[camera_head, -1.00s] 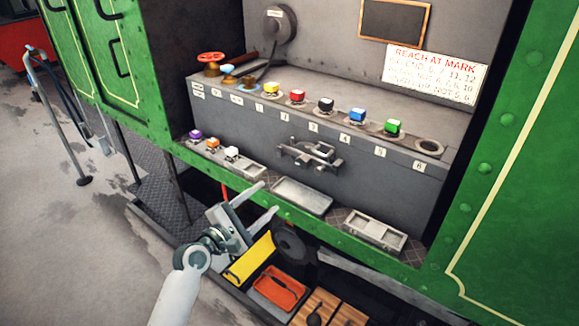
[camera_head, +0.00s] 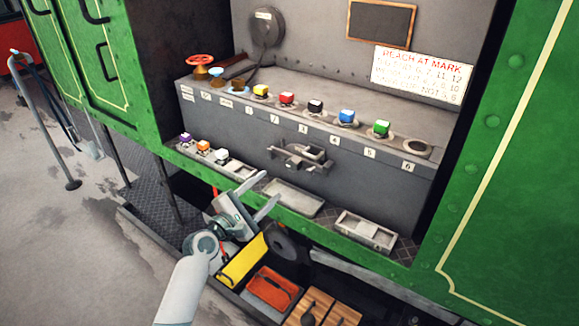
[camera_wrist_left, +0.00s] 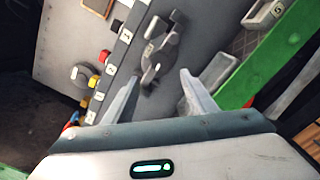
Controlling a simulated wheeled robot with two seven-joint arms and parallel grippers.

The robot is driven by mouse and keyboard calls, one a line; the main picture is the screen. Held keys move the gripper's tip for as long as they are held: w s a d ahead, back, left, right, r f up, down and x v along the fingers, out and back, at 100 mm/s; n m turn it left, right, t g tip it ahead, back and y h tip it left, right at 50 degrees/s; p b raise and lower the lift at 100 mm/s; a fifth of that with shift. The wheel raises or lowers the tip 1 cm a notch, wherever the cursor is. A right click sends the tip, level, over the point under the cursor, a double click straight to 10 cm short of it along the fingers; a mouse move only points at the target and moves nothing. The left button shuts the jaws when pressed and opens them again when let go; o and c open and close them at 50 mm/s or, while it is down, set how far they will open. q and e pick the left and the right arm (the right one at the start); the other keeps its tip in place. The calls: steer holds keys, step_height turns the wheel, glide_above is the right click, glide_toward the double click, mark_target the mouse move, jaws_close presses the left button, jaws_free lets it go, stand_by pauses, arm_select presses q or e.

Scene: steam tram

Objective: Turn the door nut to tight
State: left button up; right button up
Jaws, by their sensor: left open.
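The door nut appears to be part of the grey metal fitting with projecting arms (camera_head: 300,157) on the front of the grey box, below the row of coloured knobs. I cannot make out the nut itself or its marks. In the left wrist view the fitting (camera_wrist_left: 160,50) stands ahead, beyond and between the fingers. My left gripper (camera_head: 270,186) is open and empty, below and left of the fitting, apart from it. Its two pale fingers also show in the left wrist view (camera_wrist_left: 159,76). My right gripper is not in view.
Coloured knobs, such as the blue one (camera_head: 347,117), line the ledge above. A shallow grey tray (camera_head: 294,198) and a divided tray (camera_head: 366,231) sit on the lower sill. The green sill edge (camera_head: 310,225) runs just by my gripper. An orange tray (camera_head: 272,289) lies below.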

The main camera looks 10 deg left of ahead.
mark_target(291, 167)
arm_select(q)
steer(key=x, duration=1.2)
steer(key=shift+p, duration=0.35)
steer(key=c, duration=1.1)
